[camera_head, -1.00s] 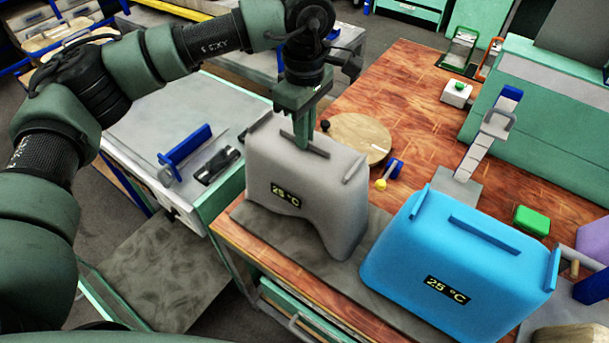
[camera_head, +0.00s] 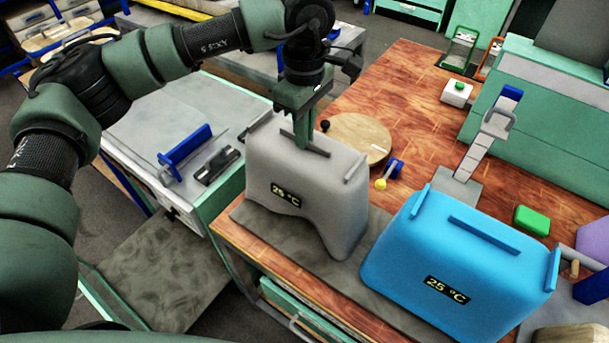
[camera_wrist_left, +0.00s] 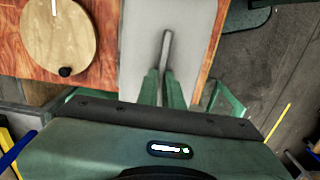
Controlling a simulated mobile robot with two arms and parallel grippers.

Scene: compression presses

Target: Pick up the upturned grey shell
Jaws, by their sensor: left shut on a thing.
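The upturned grey shell (camera_head: 318,205) stands on a dark grey mat (camera_head: 255,222) at the front left of the wooden bench, with a "25 °C" label on its near side. My left gripper (camera_head: 302,143) points down over its top and is shut on the raised rib in the middle. In the left wrist view the fingers (camera_wrist_left: 162,88) meet the grey rib (camera_wrist_left: 166,48) on the shell's pale top (camera_wrist_left: 140,45). The shell's underside is hidden. My right gripper is in neither view.
A blue shell (camera_head: 455,265), also labelled "25 °C", stands close on the right. Behind the grey shell lies a round wooden board (camera_head: 358,138) with a dark knob. A grey-topped cabinet (camera_head: 150,110) with a blue handle (camera_head: 188,142) is on the left.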

